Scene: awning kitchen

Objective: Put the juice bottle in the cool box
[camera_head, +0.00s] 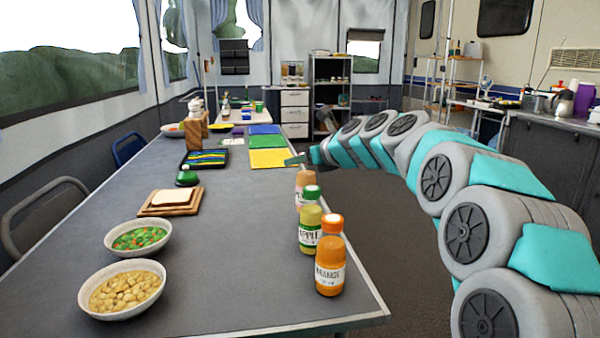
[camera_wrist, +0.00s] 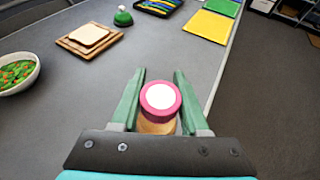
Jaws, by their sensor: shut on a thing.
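Three juice bottles stand in a row along the table's right edge. The nearest is an orange juice bottle (camera_head: 330,262) with an orange cap. Behind it is an apple juice bottle (camera_head: 310,228) with a green cap. The farthest is a peach-coloured bottle (camera_head: 304,179), partly hidden by the apple bottle. My gripper (camera_head: 297,160) is at the top of that farthest bottle. In the wrist view, my gripper (camera_wrist: 160,75) has its green fingers on either side of a bottle with a pink-rimmed white cap (camera_wrist: 160,98), and is shut on it. No cool box is in view.
On the table are a chickpea bowl (camera_head: 122,290), a vegetable bowl (camera_head: 138,238), bread on a wooden board (camera_head: 185,208), a green bell-shaped thing (camera_head: 187,177) and coloured mats (camera_head: 275,158). The table's middle is clear. Floor shows right of the table. A counter (camera_head: 550,160) stands at right.

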